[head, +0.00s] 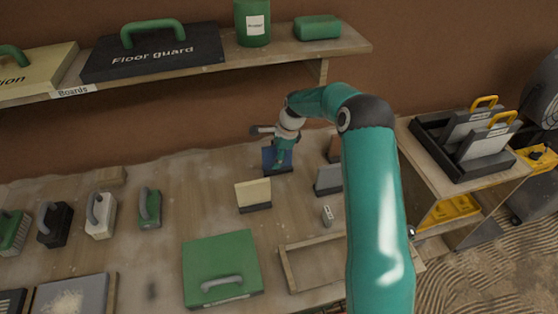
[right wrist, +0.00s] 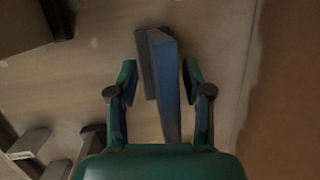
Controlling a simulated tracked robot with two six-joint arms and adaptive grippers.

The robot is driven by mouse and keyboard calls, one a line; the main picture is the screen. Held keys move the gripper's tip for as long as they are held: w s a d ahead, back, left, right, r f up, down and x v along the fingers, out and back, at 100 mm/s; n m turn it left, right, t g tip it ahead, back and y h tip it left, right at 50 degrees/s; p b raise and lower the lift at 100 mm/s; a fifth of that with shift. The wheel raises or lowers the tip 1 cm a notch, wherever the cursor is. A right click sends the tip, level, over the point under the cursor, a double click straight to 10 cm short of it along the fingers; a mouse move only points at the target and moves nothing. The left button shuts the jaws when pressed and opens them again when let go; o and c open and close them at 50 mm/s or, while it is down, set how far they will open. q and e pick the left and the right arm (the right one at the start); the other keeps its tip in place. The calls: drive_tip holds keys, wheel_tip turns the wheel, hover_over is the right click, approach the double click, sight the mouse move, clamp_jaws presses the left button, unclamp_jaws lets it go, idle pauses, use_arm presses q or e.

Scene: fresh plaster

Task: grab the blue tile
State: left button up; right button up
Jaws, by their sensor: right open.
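The blue tile (head: 269,157) stands upright in a dark holder at the back of the workbench, partly hidden by my right gripper (head: 276,150). In the right wrist view the blue tile (right wrist: 168,85) shows edge-on between the two open fingers of my right gripper (right wrist: 160,82), with a grey holder strip along its left side. The fingers are on either side of the tile, and a gap shows at the right finger. My left gripper is not in view.
A cream tile (head: 253,194) and a grey tile (head: 328,179) stand in holders nearby. A green board (head: 222,263) and a wooden frame (head: 310,262) lie in front. Several handled tools stand at left. A shelf (head: 270,54) with boards hangs above the back.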

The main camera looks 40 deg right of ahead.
drive_tip(key=shift+f, duration=0.25)
idle(0.3)
clamp_jaws()
idle(0.4)
